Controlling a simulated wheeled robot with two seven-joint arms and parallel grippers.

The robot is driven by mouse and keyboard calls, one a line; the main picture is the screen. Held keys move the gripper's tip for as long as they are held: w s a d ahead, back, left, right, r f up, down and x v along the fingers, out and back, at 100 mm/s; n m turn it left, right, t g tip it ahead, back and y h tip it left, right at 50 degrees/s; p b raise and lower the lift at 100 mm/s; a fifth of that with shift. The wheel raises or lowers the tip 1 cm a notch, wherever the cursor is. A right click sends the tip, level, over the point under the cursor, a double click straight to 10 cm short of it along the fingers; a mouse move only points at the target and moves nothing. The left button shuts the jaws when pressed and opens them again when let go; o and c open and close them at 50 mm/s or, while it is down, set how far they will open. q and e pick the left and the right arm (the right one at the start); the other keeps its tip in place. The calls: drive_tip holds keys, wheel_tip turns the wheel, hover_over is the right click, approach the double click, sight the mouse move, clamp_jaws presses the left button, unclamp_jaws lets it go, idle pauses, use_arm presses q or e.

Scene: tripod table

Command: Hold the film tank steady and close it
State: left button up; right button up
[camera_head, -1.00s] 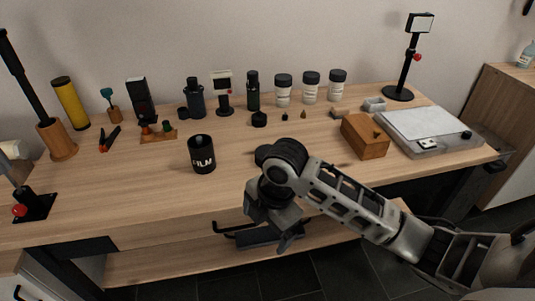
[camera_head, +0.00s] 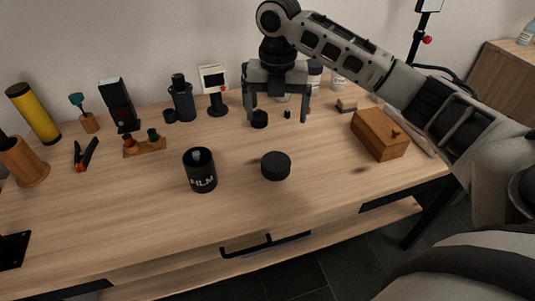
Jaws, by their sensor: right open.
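The film tank (camera_head: 201,172) is a black cylinder with FILM lettering. It stands upright and open-topped on the wooden table, with a pale piece showing inside its mouth. A round black lid (camera_head: 276,167) lies on the table to the right of the tank, apart from it. My right gripper (camera_head: 278,117) is raised above the table behind the lid, fingers pointing down, spread apart and empty. My left gripper is out of view.
A wooden box (camera_head: 380,135) stands to the right. Small black pieces (camera_head: 259,120), a small white-faced stand (camera_head: 214,90), dark bottles (camera_head: 182,97) and pliers (camera_head: 86,155) line the back and left. The table front (camera_head: 240,215) is clear.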

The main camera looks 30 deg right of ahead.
hover_over(276, 161)
wheel_tip(276, 161, down, 11)
drive_tip(key=shift+s+r, duration=0.1)
drive_tip(key=shift+r, duration=0.1)
idle(0.3)
drive_tip(key=shift+f, duration=0.1)
wheel_tip(276, 161, down, 5)
drive_tip(key=shift+f, duration=0.1)
idle(0.3)
drive_tip(key=c, duration=1)
